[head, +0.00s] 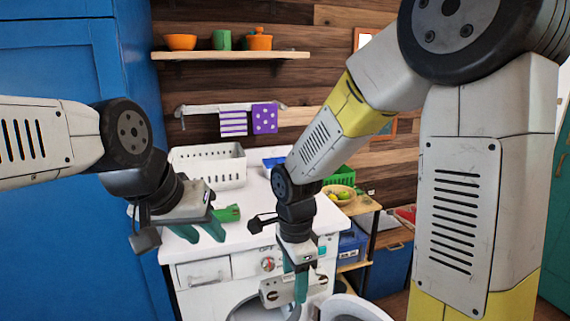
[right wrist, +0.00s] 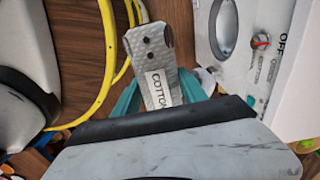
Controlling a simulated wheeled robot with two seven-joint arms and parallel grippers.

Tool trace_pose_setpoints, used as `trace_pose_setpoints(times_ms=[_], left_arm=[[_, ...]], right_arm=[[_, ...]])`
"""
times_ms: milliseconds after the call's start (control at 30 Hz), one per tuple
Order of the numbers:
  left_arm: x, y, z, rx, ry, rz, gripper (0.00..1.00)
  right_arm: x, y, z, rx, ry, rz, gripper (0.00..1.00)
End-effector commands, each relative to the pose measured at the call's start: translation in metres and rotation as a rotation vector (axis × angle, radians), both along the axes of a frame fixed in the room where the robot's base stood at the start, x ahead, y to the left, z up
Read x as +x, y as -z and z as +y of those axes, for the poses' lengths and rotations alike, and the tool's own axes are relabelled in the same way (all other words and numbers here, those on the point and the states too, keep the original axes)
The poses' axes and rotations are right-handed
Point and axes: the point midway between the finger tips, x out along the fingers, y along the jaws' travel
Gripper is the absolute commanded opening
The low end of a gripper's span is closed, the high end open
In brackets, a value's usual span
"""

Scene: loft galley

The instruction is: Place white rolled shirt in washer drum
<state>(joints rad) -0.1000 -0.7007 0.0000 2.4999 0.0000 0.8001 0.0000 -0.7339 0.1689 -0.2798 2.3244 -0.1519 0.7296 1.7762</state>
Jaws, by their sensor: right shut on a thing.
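The white rolled shirt (head: 271,294) looks greyish, with dark buttons; a label reading COTTON shows on it in the right wrist view (right wrist: 148,58). My right gripper (head: 299,286) is shut on it, its teal fingers on either side. It holds the shirt in front of the washer (head: 205,273), below the control panel. The washer's round door (head: 352,309) stands open to the right. The drum opening (head: 262,312) shows only in part at the bottom edge, partly behind the shirt. My left gripper (head: 203,232) is open and empty above the left of the worktop.
A white basket (head: 208,167) stands on the worktop (head: 243,195). A green item (head: 228,213) lies just behind my left gripper. In the right wrist view, a yellow curved band (right wrist: 101,95) runs beside the shirt.

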Motion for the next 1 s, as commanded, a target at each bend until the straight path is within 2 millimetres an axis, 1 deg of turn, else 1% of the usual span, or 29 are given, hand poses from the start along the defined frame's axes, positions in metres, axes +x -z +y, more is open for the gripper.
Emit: trace_pose_setpoints(times_ms=[267, 367, 467, 600, 700, 800, 900, 1000], left_arm=[[0.000, 0.000, 0.000, 0.000, 0.000, 0.001, 0.36], [0.000, 0.000, 0.000, 0.000, 0.000, 0.001, 0.36], [0.000, 0.000, 0.000, 0.000, 0.000, 0.001, 0.36], [0.000, 0.000, 0.000, 0.000, 0.000, 0.001, 0.36], [0.000, 0.000, 0.000, 0.000, 0.000, 0.001, 0.36], [0.000, 0.000, 0.000, 0.000, 0.000, 0.001, 0.36], [0.000, 0.000, 0.000, 0.000, 0.000, 0.001, 0.36], [0.000, 0.000, 0.000, 0.000, 0.000, 0.001, 0.36]], right_arm=[[0.029, 0.015, -0.017, -0.006, -0.203, 0.001, 0.04], [0.045, 0.024, -0.028, -0.007, -0.315, 0.001, 0.04], [0.064, 0.036, -0.044, -0.009, -0.463, 0.003, 0.04], [0.090, 0.057, -0.071, -0.009, -0.694, 0.007, 0.04], [0.105, 0.072, -0.090, -0.007, -0.852, 0.009, 0.04], [0.117, 0.085, -0.108, -0.004, -0.985, 0.008, 0.04], [0.126, 0.095, -0.121, -0.002, -1.089, 0.006, 0.04], [0.130, 0.102, -0.129, -0.001, -1.158, 0.006, 0.04]])
